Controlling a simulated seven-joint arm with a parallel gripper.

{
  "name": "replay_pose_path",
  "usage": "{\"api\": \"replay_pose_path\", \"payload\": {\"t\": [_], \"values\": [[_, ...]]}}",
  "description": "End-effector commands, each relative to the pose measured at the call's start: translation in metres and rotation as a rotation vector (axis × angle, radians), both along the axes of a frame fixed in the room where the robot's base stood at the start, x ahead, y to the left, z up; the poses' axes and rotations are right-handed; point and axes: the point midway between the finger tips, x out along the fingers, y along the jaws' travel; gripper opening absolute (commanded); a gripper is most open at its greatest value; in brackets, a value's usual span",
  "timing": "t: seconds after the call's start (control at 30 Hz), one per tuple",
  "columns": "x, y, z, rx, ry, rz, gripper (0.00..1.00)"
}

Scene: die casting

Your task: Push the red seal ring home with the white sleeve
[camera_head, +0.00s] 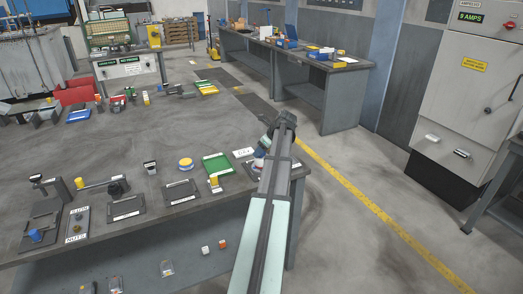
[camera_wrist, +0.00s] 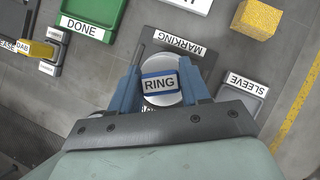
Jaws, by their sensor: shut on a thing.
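My gripper (camera_wrist: 160,92) has its two blue fingers on either side of a round white piece, which I take to be the white sleeve (camera_wrist: 165,99). A blue-edged label reading RING shows across its top. The piece is over or near the dark plate marked MARKING (camera_wrist: 187,60). The red seal ring cannot be made out clearly; a small reddish patch shows under the white piece. I cannot tell whether the sleeve touches the ring.
The grey tray marked SLEEVE (camera_wrist: 244,98) looks empty. A green tray marked DONE (camera_wrist: 97,14) and a yellow block (camera_wrist: 257,18) are near. More labelled fixtures and a yellow-blue round tin (camera_head: 185,164) stand left along the table's front. The table's middle is mostly clear.

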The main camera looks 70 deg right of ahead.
Motion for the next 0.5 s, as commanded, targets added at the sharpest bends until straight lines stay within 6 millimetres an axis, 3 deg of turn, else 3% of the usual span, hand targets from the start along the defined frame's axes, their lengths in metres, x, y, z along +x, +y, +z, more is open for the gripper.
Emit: {"api": "replay_pose_path", "payload": {"t": [0.5], "values": [[-0.0001,0.0005,-0.0059,0.001,0.001,0.001,0.04]]}}
